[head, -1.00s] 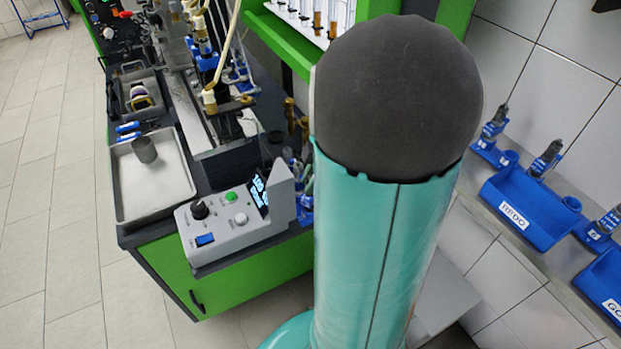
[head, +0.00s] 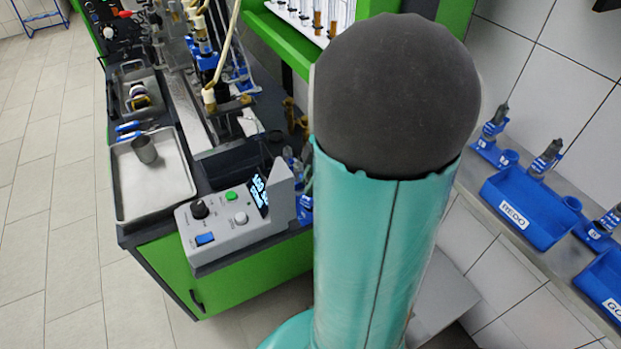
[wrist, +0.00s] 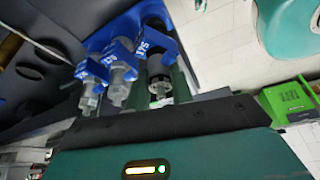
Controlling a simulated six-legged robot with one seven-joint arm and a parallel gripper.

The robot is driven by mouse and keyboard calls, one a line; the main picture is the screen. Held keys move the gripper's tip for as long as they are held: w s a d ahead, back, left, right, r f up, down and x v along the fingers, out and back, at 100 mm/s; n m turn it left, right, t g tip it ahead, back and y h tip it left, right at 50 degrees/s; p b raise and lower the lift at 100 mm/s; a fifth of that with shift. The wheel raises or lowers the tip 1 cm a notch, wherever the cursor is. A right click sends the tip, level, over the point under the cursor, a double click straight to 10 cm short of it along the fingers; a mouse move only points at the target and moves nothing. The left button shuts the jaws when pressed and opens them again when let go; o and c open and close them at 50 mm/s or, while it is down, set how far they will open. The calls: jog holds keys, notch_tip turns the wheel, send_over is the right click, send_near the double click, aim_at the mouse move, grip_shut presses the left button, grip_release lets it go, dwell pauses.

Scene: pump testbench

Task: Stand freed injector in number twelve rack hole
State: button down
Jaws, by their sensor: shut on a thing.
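In the wrist view, my gripper (wrist: 166,82) is shut on an injector (wrist: 160,84), a grey and clear body with a dark ring, between dark green fingers. The held injector is beside a blue rack (wrist: 100,42) with white lettering. Two other greyish injectors (wrist: 91,88) (wrist: 119,85) stand in or against the blue parts to its left. I cannot tell whether the held one is in a hole or just above it, and no number twelve is legible. In the head view my arm hides the gripper; blue rack parts (head: 305,208) show at its left.
A grey control box (head: 235,215) stands on the bench corner. A metal tray (head: 128,195) with a grey cup (head: 145,149) lies left of it. A blue bin (head: 535,215) labelled REDO and blue holders line the right shelf. A green box (wrist: 290,100) shows in the wrist view.

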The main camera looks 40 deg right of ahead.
jog(key=shift+f, duration=0.4)
jog(key=c, duration=1.5)
grip_release()
jog(key=v, duration=1.1)
